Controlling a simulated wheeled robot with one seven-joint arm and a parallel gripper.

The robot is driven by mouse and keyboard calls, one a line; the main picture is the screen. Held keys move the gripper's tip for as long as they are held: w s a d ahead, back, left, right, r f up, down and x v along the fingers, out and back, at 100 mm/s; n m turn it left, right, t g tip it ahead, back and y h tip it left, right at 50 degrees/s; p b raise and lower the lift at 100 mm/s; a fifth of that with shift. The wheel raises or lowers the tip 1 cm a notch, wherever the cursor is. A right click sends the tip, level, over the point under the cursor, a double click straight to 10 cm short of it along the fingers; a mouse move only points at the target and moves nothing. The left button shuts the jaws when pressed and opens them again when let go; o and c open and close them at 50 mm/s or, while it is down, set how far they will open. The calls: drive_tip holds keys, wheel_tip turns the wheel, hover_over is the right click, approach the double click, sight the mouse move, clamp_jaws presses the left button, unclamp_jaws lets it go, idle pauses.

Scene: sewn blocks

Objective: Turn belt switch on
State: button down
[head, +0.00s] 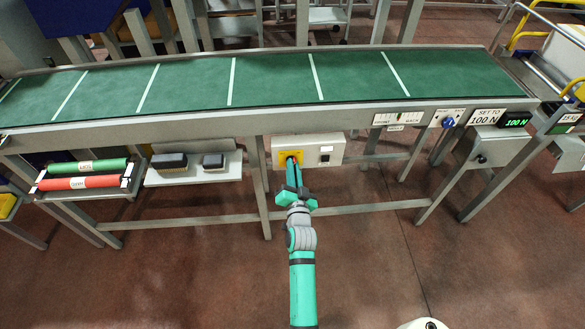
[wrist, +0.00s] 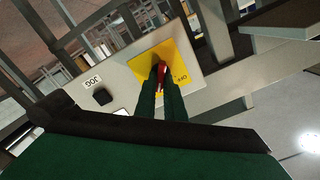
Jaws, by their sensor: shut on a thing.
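The belt switch is a red knob (wrist: 161,69) on a yellow plate (wrist: 186,57), seen close up in the wrist view. In the head view the yellow plate (head: 283,155) is on the left of a pale control box (head: 312,146) hung under the conveyor's front edge. My gripper (head: 294,163) reaches up to this plate, and its fingers (wrist: 160,82) are shut on the red knob in the wrist view. The fingers hide much of the knob, so its exact turn is hard to tell. The letters beside it are partly hidden.
The green conveyor belt (head: 273,77) runs above the box. A shelf with green (head: 88,166) and red (head: 80,182) rollers and a shelf with dark blocks (head: 170,161) are left. Steel legs (head: 262,205) stand close by. The floor (head: 370,270) in front is clear.

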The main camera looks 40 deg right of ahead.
drive_tip(key=shift+m, duration=0.8)
drive_tip(key=c, duration=1.8)
unclamp_jaws()
drive_tip(key=shift+c, duration=0.2)
drive_tip(key=shift+s, duration=0.15)
drive_tip(key=v, duration=1)
drive_tip(key=shift+s+a, duration=0.2)
drive_tip(key=shift+a, duration=0.05)
drive_tip(key=shift+f, duration=0.1)
